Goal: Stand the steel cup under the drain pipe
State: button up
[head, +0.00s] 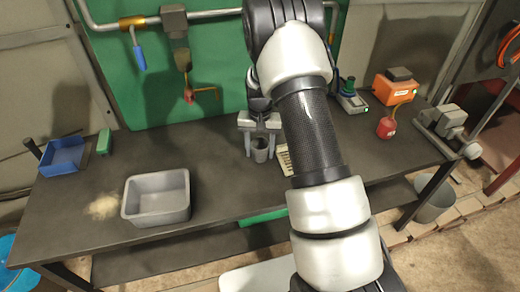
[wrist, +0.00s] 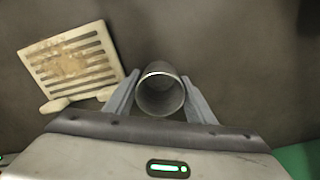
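The steel cup (head: 260,155) stands upright near the middle of the dark bench in the head view. In the wrist view I look down into the open steel cup (wrist: 160,97). My gripper (head: 260,150) points down with one finger on each side of the cup. In the wrist view the fingers of my gripper (wrist: 161,80) appear to touch its sides. Pipework with a brass fitting (head: 183,62) and a red knob hangs on the green panel, left of and behind the cup. A thin bent spout (head: 207,90) leaves it to the right. I cannot tell which part is the drain pipe.
A grey bin (head: 157,198) stands on the bench to the left. A blue tray (head: 63,157) is farther left. A slotted pale plate (wrist: 72,60) lies beside the cup. The bench between bin and cup is clear.

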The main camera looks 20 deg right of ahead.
jog(key=shift+o, duration=1.2)
